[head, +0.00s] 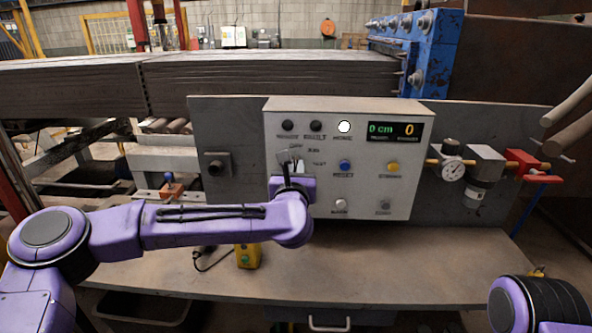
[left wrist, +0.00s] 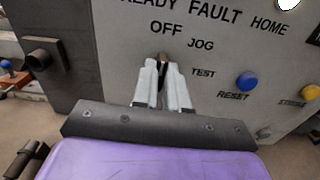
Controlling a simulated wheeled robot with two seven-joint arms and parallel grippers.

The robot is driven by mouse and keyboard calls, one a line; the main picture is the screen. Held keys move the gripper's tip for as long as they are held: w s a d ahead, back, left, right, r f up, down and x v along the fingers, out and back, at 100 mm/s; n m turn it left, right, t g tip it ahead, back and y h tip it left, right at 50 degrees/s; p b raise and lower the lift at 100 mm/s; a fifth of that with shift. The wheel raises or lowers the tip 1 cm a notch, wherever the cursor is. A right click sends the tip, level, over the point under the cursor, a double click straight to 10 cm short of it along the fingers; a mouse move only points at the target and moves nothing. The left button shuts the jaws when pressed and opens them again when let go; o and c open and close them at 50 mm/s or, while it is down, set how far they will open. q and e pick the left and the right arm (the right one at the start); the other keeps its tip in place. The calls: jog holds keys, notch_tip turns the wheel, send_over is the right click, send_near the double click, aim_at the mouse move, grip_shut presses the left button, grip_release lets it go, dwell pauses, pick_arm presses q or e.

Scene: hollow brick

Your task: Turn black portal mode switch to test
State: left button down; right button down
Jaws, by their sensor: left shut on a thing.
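The black mode switch (left wrist: 161,60) is on the front of the light grey control panel (head: 375,190), below the labels OFF and JOG, with TEST to its right. My left gripper (left wrist: 163,72) has its two pale fingers on either side of the switch and is shut on it. In the head view my left gripper (head: 288,157) covers the switch, so it is mostly hidden. Only the switch's upper end shows between the fingertips, and I cannot tell exactly which label it points to. My right gripper is out of view; only part of my right arm shows at lower right.
A blue button (head: 345,166) and a yellow button (head: 392,166) sit right of the switch. A yellow box (head: 248,256) stands on the bench (head: 390,265), whose right part is clear.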

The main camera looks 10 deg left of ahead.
pick_arm(q)
jog(key=m, duration=0.8)
jog(key=m+p, duration=0.1)
jog(key=m, duration=0.8)
jog(key=shift+d+f, duration=0.15)
jog(key=shift+d, duration=0.05)
jog(key=shift+f+m, duration=0.1)
jog(key=shift+m, duration=0.3)
jog(key=c, duration=1.2)
grip_release()
jog(key=shift+o, duration=0.2)
